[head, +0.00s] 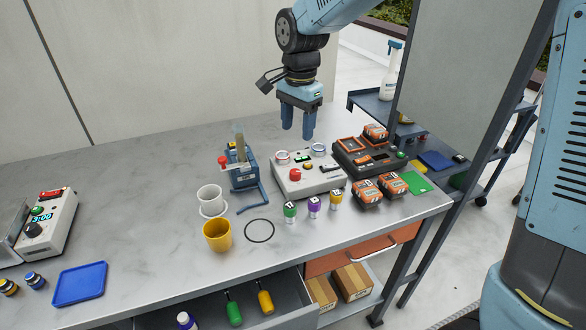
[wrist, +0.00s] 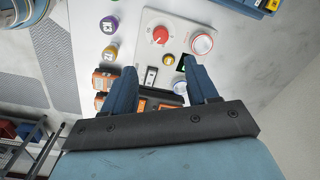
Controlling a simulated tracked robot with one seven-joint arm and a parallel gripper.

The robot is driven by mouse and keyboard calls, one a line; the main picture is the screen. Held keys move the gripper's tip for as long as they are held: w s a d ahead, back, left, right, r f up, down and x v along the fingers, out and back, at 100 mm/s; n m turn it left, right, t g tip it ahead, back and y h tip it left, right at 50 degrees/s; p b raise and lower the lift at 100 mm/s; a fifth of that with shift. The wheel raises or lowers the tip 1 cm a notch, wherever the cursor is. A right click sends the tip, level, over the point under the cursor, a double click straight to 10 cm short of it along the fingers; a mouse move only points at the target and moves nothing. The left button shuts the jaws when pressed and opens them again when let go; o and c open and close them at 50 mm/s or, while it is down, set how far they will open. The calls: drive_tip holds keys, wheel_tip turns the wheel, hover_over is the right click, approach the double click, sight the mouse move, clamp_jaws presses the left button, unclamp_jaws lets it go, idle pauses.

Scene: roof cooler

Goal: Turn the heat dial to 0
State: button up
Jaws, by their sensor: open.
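A white control box (head: 310,180) stands on the bench in the head view. A red dial (head: 295,174) sits on its front left; it also shows on a pale plate in the wrist view (wrist: 160,36). The dial has a light pointer mark, but its numbers are too small to read. My gripper (head: 298,130) is open and empty, fingers pointing down, above the back of the control box and apart from it. In the wrist view the spread fingers (wrist: 158,70) are below the dial in the picture.
Several orange-and-black batteries (head: 367,192) and a dark charger (head: 350,157) stand right of the box. Small capped bottles (head: 314,206) stand in front. A blue stand (head: 244,172), white cup (head: 209,198) and yellow cup (head: 217,235) are left. A device with a black knob (head: 48,226) is far left.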

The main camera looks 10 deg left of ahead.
sight(295, 172)
drive_tip(key=f, duration=1.3)
drive_tip(key=shift+w+a+f, duration=0.15)
drive_tip(key=shift+a+f, duration=0.1)
drive_tip(key=shift+f, duration=0.15)
drive_tip(key=c, duration=1)
drive_tip(key=shift+a, duration=0.15)
drive_tip(key=shift+c, duration=0.3)
